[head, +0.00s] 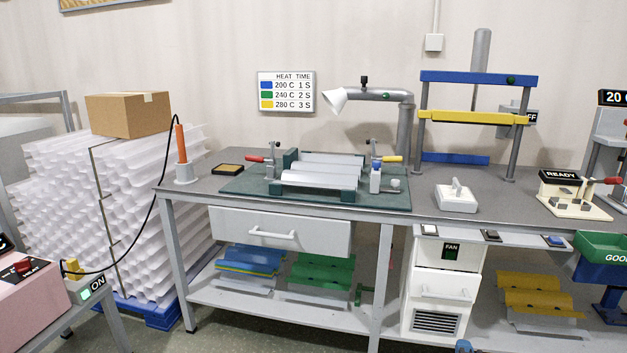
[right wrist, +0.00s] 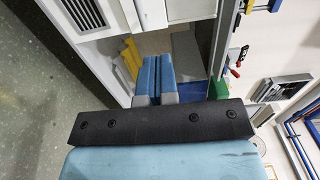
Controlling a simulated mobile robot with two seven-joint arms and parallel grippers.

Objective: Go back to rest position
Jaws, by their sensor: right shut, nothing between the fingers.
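My right gripper (right wrist: 156,78) shows in the right wrist view with its two blue-grey fingers together and nothing between them. It is in front of the lower part of the workbench, and a small blue piece of it (head: 463,346) shows at the bottom edge of the head view. It touches nothing that I can see. My left gripper is not in the head view. The workbench (head: 425,185) carries a green mat (head: 240,184) with a clamped corrugated sheet (head: 320,181) on it.
A white drawer unit (head: 447,281) with a fan label stands under the bench. Coloured corrugated sheets lie on the lower shelf (head: 345,314). A pink machine (head: 30,292) is at the lower left. A green bin (head: 601,246) is at the right. Floor shows below the bench.

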